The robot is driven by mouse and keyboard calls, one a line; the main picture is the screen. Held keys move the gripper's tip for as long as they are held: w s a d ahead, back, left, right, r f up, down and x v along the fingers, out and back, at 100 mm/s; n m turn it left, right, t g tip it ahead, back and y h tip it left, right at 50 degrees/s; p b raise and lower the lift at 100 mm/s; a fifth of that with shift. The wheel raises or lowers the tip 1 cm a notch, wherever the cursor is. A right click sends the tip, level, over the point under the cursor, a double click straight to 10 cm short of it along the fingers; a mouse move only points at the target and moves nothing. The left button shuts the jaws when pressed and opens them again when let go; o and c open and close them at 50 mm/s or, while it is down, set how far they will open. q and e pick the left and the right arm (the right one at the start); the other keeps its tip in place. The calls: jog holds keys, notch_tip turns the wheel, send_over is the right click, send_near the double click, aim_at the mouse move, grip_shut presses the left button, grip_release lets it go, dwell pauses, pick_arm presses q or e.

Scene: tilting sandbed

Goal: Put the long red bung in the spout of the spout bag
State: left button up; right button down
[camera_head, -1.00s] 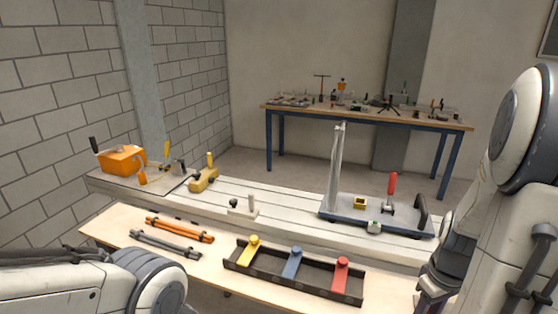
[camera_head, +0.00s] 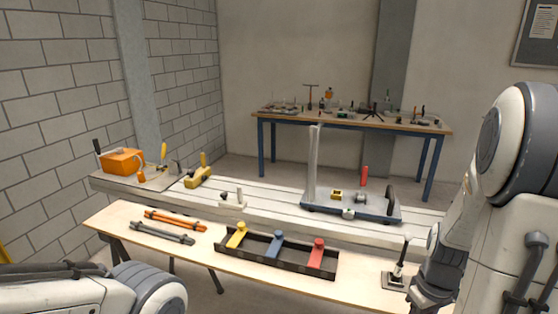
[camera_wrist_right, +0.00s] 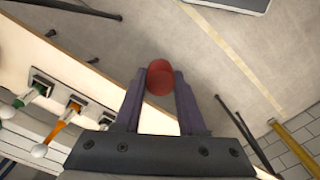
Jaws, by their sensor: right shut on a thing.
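My right gripper (camera_wrist_right: 160,84) is shut on a red cylinder with a round end, which looks like the long red bung (camera_wrist_right: 160,77). It is held between the dark purple fingertips, over the floor in the right wrist view. In the head view my right arm comes down at the right edge, and its fingers and the bung cannot be made out. My left arm shows at the bottom left, but its gripper is out of view. I cannot clearly identify the spout bag or its spout in either view.
The near bench holds a dark tray (camera_head: 228,254) with yellow, blue and red pieces, orange bars (camera_head: 175,221), grey bars (camera_head: 162,233) and a small black stand (camera_head: 397,272). Behind is a long bed with an orange box (camera_head: 122,162) and a plate with a tall post (camera_head: 313,160).

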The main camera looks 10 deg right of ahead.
jog(key=w+a+f, duration=0.6)
jog(key=a, duration=0.3)
jog(key=w+a+f, duration=0.6)
jog(key=a, duration=0.4)
jog(key=shift+r, duration=0.1)
